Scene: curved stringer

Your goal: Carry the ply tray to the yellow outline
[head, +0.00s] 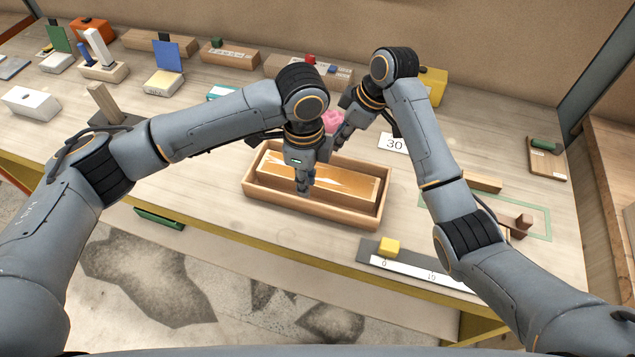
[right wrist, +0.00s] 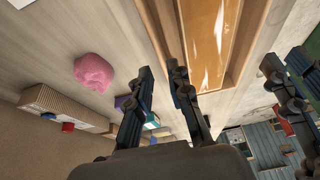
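The ply tray (head: 305,204) is a long, pale wooden box on the middle of the table, with a glossy orange-brown board (head: 340,182) inside. In the right wrist view the tray (right wrist: 164,30) runs along the top. My left gripper (head: 303,187) points down over the tray's inside; whether its fingers are apart is unclear. My right gripper (head: 338,143) is behind the tray's far side, near a pink lump (head: 332,121). In the right wrist view its fingers (right wrist: 161,70) are slightly apart with nothing between them. I see no yellow outline on the tabletop.
A green outline (head: 549,225) lies at the right with wooden pieces by it. A "30" card (head: 394,144) lies right of the tray. Several blocks line the back and left.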

